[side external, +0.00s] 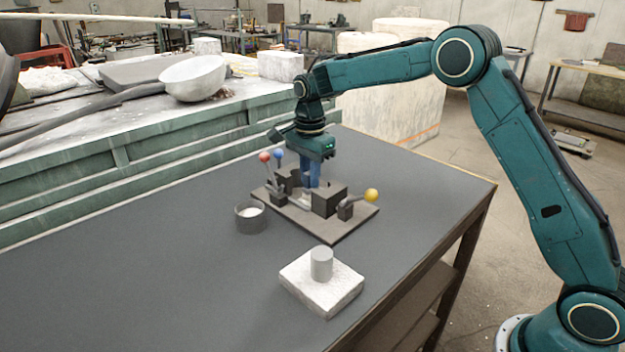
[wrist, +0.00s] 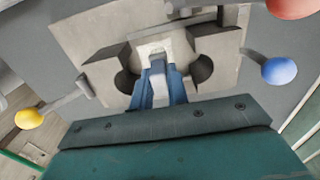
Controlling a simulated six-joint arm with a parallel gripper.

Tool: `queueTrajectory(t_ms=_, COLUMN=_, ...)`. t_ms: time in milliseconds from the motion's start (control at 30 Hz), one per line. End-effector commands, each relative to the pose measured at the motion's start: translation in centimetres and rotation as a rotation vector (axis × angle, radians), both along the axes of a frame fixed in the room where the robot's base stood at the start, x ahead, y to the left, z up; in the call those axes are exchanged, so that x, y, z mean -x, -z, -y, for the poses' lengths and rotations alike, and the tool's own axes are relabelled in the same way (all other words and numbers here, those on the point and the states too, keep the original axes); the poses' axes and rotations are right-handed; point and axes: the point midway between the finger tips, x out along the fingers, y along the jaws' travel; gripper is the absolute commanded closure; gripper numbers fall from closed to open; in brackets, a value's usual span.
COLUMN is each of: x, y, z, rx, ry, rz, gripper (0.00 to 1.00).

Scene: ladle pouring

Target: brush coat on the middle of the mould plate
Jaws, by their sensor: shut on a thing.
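The mould plate (side external: 328,228) is a flat brown-grey plate on the dark table, with dark mould blocks (side external: 328,200) on it. My gripper (side external: 310,183) points down over its middle, its blue fingers between the blocks. In the wrist view the fingers (wrist: 160,75) are close together on a narrow pale piece, which I take as the brush; most of it is hidden. The fingertips lie over a whitish patch (wrist: 152,48) between two grey blocks with rounded recesses. I cannot tell whether the brush touches the plate. A dark cup (side external: 250,217) with white coat inside stands left of the plate.
Levers with red (side external: 264,156), blue (side external: 278,154) and yellow (side external: 371,195) knobs stick up around the plate. A white block (side external: 322,293) with a grey cylinder (side external: 321,263) stands in front. The left table top is clear. A green bench with a bowl (side external: 193,78) stands behind.

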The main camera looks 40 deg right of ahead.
Motion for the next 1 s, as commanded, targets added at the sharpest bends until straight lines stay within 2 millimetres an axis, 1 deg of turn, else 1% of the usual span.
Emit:
queueTrajectory(t_ms=233, x=-0.9, y=-0.1, z=-0.1, rx=0.000, ry=0.000, rz=0.002, gripper=1.00)
queueTrajectory(t_ms=467, x=-1.2, y=-0.1, z=-0.1, rx=0.000, ry=0.000, rz=0.002, gripper=1.00)
queueTrajectory(t_ms=667, x=-1.1, y=-0.2, z=-0.1, rx=0.000, ry=0.000, rz=0.002, gripper=1.00)
queueTrajectory(t_ms=1000, x=-0.1, y=-0.2, z=0.0, rx=0.000, ry=0.000, rz=0.003, gripper=1.00)
